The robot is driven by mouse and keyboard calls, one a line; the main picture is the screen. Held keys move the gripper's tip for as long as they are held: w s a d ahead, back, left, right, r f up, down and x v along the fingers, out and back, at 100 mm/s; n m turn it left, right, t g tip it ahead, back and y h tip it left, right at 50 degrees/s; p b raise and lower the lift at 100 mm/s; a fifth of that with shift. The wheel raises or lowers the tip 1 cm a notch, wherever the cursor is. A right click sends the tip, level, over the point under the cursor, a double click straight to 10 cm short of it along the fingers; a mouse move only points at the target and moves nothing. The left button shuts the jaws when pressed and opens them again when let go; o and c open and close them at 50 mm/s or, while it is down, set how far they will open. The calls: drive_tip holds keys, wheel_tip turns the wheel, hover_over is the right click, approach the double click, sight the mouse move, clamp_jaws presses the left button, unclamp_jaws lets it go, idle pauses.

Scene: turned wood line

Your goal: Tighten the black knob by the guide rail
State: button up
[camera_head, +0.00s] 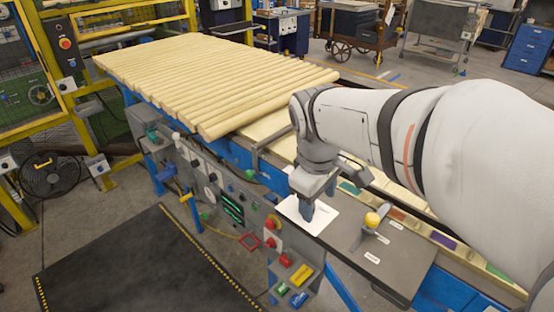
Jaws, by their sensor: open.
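My gripper (306,209) points down over a white sheet (322,219) on the grey top of the machine's near end. It is open, and no object shows between its fingers. Its fingertips look close above the sheet; I cannot tell whether they touch anything. A metal rail (262,150) bends along the machine just left of my arm. A long pale rail with coloured labels (442,240) runs behind the grey plate, partly hidden by my arm. I cannot clearly make out a black knob by either rail; it may be hidden behind the gripper or arm.
Turned wood rods (215,75) cover the conveyor at the back left. A yellow-knobbed lever (372,220) stands on the grey plate right of the gripper. A dark mat (150,265) lies clear in front.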

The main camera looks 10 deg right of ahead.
drive_tip(key=w+a+f+n+g+h+b, duration=0.2)
drive_tip(key=w+a+n+h, duration=0.1)
drive_tip(key=w+n, duration=0.6)
drive_tip(key=x, duration=0.8)
